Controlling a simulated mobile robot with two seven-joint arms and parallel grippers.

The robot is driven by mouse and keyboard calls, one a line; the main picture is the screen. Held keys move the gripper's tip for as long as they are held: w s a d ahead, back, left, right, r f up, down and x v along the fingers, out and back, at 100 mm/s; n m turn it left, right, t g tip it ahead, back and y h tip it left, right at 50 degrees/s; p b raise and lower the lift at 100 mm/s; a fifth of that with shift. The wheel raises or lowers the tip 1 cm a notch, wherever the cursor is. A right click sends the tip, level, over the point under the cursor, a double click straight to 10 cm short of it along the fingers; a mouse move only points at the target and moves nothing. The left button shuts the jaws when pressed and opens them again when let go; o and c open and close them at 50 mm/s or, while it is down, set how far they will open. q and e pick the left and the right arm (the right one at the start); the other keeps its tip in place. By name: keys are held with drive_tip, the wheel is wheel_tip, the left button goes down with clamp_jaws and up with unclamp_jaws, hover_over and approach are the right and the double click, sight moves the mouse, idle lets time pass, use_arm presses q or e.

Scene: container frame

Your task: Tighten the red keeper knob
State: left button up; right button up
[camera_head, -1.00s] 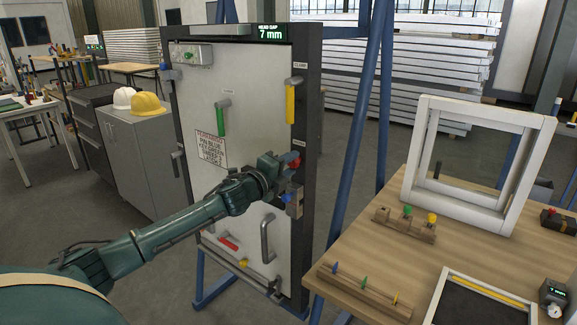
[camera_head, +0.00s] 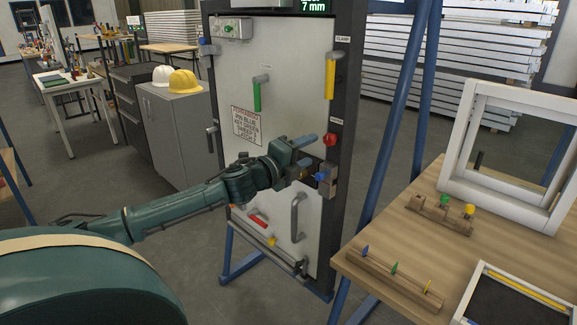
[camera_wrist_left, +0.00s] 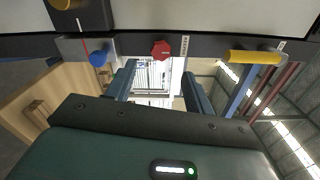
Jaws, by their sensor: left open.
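The red keeper knob (camera_head: 330,140) sits on the dark right-hand frame of the door panel. It also shows in the left wrist view (camera_wrist_left: 161,49), ahead of and roughly between my two fingers. My left gripper (camera_head: 310,157) is open and empty, just left of and slightly below the knob in the head view, apart from it. In the wrist view the left gripper (camera_wrist_left: 159,84) has its fingers spread wide. A blue knob (camera_head: 321,177) on a metal block is close to the lower finger. My right gripper is not in view.
A blue stand post (camera_head: 385,120) rises to the right. A wooden table (camera_head: 440,255) with peg blocks and a white frame is farther right.

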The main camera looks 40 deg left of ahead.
use_arm(q)
drive_tip(key=shift+s+a+b, duration=0.15)
drive_tip(key=shift+s+b, duration=0.4)
drive_tip(key=shift+s, duration=2.35)
